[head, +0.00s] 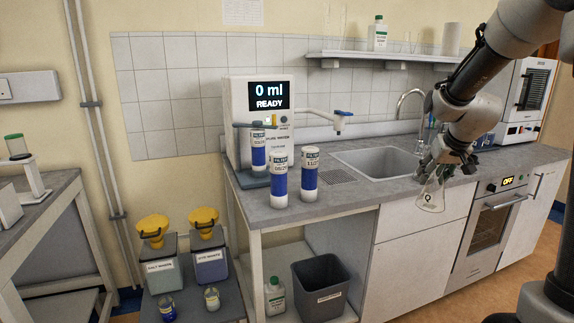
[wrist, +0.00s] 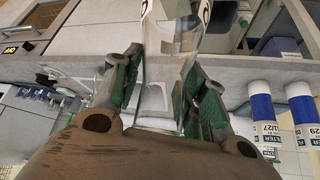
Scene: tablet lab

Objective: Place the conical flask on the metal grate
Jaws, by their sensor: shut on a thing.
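The clear conical flask (head: 431,196) hangs in front of the counter's front edge, its wide base down. My gripper (head: 441,164) is shut on its upper part. In the wrist view my gripper (wrist: 165,95) has its green-padded fingers on both sides of the glass neck, and the flask (wrist: 178,42) widens away from me. The metal grate (head: 335,177) is a dark slotted patch set in the counter, left of the sink and below the dispenser's spout. My gripper and the flask are well to the right of it. The grate's top looks empty.
Blue-and-white filter cartridges (head: 309,174) stand on the counter left of the grate. The water dispenser (head: 258,110) reads 0 ml, READY, its spout (head: 341,116) overhanging the grate. The sink (head: 375,163) and faucet (head: 408,100) lie between grate and gripper.

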